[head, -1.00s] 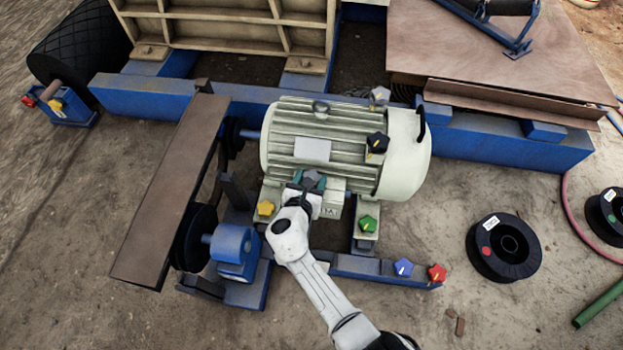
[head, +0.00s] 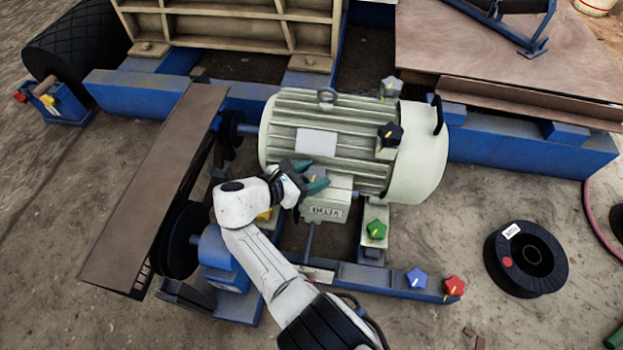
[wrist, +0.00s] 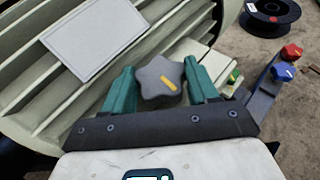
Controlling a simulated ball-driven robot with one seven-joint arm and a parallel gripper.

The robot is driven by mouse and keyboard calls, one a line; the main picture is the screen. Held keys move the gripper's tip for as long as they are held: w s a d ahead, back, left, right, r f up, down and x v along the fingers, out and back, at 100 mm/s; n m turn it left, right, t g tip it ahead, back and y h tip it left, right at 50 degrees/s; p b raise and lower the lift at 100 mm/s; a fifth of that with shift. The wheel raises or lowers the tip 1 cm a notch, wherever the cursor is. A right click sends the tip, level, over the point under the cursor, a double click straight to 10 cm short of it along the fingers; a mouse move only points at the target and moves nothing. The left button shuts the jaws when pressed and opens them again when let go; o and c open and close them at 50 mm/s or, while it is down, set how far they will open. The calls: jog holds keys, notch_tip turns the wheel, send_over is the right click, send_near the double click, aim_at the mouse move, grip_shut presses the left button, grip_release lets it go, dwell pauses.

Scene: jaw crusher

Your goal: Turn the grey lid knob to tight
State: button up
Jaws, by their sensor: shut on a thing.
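In the head view my gripper (head: 309,176) reaches in from the left over the terminal box (head: 326,208) marked DELTA, on the front of the pale motor (head: 340,150). The knob is largely hidden there by the fingers. No tight marking is readable.
Another grey knob (head: 391,87) and a black knob (head: 390,133) are on the motor's right. Green (head: 376,230), blue (head: 417,278) and red (head: 454,286) knobs are at the lower right. A yellow knob (head: 265,214) is partly behind my arm. A brown belt guard (head: 155,190) stands left.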

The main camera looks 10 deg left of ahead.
dwell(0.4)
jog(key=o, duration=0.8)
jog(key=shift+w, duration=0.1)
jog(key=shift+p+v, duration=1.7)
jog(key=shift+v, duration=3.7)
jog(key=shift+o, duration=0.3)
